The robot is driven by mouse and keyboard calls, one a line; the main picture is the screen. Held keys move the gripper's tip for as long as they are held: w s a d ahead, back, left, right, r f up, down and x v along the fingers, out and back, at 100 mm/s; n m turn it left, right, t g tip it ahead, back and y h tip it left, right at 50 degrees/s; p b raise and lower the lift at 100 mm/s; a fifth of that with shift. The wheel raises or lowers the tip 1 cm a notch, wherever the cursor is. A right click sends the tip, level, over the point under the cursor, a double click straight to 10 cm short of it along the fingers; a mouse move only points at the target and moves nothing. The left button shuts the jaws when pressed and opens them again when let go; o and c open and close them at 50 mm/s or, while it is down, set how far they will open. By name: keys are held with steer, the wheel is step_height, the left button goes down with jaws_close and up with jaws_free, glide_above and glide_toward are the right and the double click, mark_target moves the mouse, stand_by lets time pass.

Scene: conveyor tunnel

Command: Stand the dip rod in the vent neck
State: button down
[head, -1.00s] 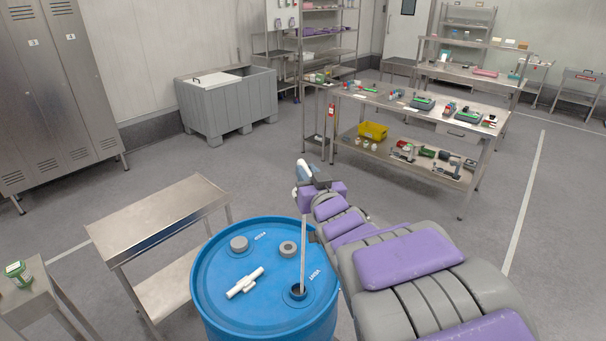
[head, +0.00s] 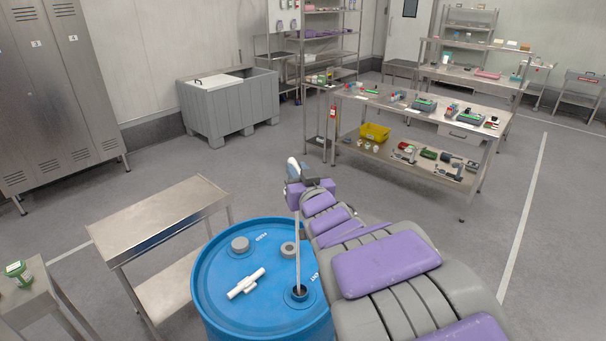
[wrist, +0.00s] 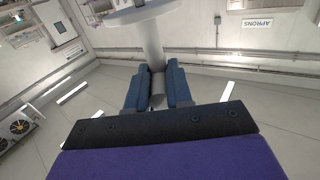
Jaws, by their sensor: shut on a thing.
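The dip rod (head: 298,245) is a thin grey rod that stands nearly upright above the blue drum (head: 215,285). Its lower end meets the dark opening of the front neck (head: 296,294) on the drum lid. How deep it sits there cannot be told. My gripper (head: 297,190) is above the lid at the rod's upper part. In the wrist view my gripper (wrist: 159,90) is shut on the rod, whose pale shaft (wrist: 152,45) runs between the two blue fingers to a round plate. The label by the front neck is partly hidden by my arm.
The lid also has a grey capped neck (head: 240,244), a grey ring neck (head: 289,249) partly behind my arm, and a white T-shaped piece (head: 246,283). A steel table (head: 160,220) stands left of the drum. Open floor lies behind it.

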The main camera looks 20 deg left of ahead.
steer(key=shift+a+f, duration=0.15)
steer(key=shift+a, duration=0.9)
steer(key=shift+d, duration=0.45)
steer(key=shift+d+f+b, duration=0.25)
steer(key=shift+d+b, duration=0.05)
steer(key=shift+d, duration=0.1)
steer(key=shift+a+f+b, duration=0.15)
steer(key=shift+f+b, duration=0.2)
steer(key=shift+f, duration=0.25)
steer(key=shift+a+f+b, duration=0.4)
steer(key=shift+a+f, duration=0.15)
steer(key=shift+f, duration=0.65)
steer(key=shift+d+f+b, duration=0.55)
steer(key=shift+f+b, duration=0.1)
steer(key=shift+f, duration=0.25)
step_height(320, 180, down, 10)
steer(key=b, duration=0.4)
steer(key=shift+a, duration=0.25)
